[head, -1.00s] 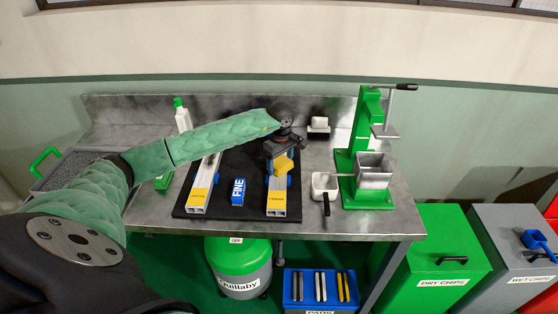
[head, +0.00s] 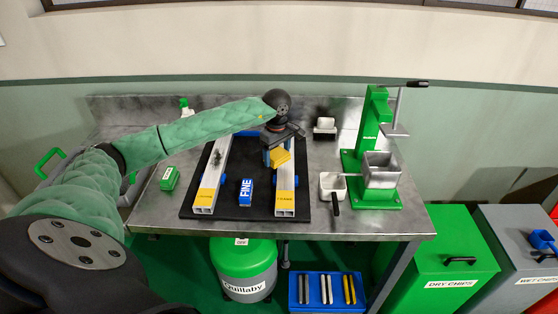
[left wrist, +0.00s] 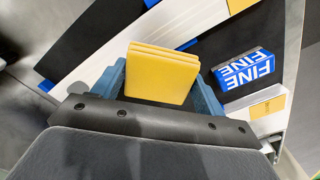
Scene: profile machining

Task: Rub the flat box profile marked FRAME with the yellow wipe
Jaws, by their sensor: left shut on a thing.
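My left gripper (head: 279,150) comes in from the left and is shut on the yellow wipe (head: 280,158). The folded wipe also shows between blue fingers in the left wrist view (left wrist: 162,73). It is over the far part of the right-hand pale box profile (head: 286,190); I cannot tell whether it touches it. This profile has a yellow label (head: 286,199), apparently FRAME, at its near end. A second pale profile (head: 213,178) with a yellow label lies to the left. My arm and gripper hide the far end of the right-hand profile. My right gripper is not in view.
A blue FINE block (head: 246,192) stands between the profiles on a black mat (head: 232,208). A green block (head: 170,178) lies left of the mat. Small blue stops flank the profiles.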

